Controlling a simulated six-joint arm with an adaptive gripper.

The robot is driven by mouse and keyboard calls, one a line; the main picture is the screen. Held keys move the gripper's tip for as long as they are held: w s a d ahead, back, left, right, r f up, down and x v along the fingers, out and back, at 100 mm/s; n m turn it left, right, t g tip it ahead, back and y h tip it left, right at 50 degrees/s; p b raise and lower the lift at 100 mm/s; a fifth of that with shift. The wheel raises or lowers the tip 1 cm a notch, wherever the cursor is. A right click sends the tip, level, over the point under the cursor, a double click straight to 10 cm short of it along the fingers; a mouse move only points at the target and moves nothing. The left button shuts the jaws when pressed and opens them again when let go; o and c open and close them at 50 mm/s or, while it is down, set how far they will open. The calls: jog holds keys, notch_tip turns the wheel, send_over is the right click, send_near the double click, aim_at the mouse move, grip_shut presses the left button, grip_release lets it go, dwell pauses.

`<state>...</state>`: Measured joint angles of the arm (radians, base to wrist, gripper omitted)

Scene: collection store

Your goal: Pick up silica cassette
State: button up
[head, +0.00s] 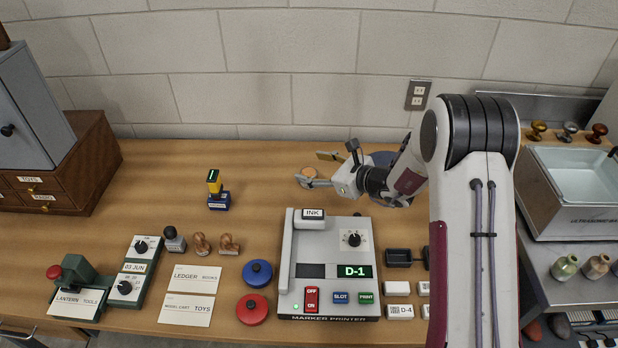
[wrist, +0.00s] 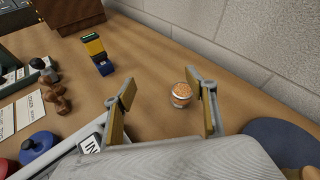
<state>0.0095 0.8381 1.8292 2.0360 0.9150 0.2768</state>
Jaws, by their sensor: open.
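A small round clear container of orange beads, which looks like the silica cassette (head: 309,171), stands on the wooden table toward the back wall. It also shows in the wrist view (wrist: 180,96), upright, in the gap between my fingers and closer to the right one. My gripper (head: 308,167) is open and empty, its fingers pointing left in the head view. In the wrist view, my gripper (wrist: 162,84) has its two tan-padded fingers spread wide. I cannot tell how far the fingertips are above the table.
A marker printer (head: 327,270) stands in front of my gripper. A yellow and blue device (head: 217,190) stands to the left. A dark round mat (wrist: 283,143) lies to the right in the wrist view.

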aim_at(314, 175)
jog(key=w+d+f+m, duration=0.1)
jog(key=f, duration=0.1)
jog(key=w+f+m, duration=0.1)
jog(key=f, duration=0.2)
jog(key=w+d+f+m+t+h, duration=0.1)
jog(key=f, duration=0.1)
jog(key=shift+w+d+f+m, duration=0.15)
jog(key=shift+d+f+m, duration=0.2)
jog(key=shift+f+m, duration=0.05)
jog(key=shift+x, duration=1.3)
jog(key=shift+f+x, duration=0.15)
jog(key=shift+x, duration=1.15)
jog(key=shift+f+x, duration=0.2)
jog(key=shift+x, duration=1.1)
jog(key=shift+d, duration=0.15)
jog(key=c, duration=1.2)
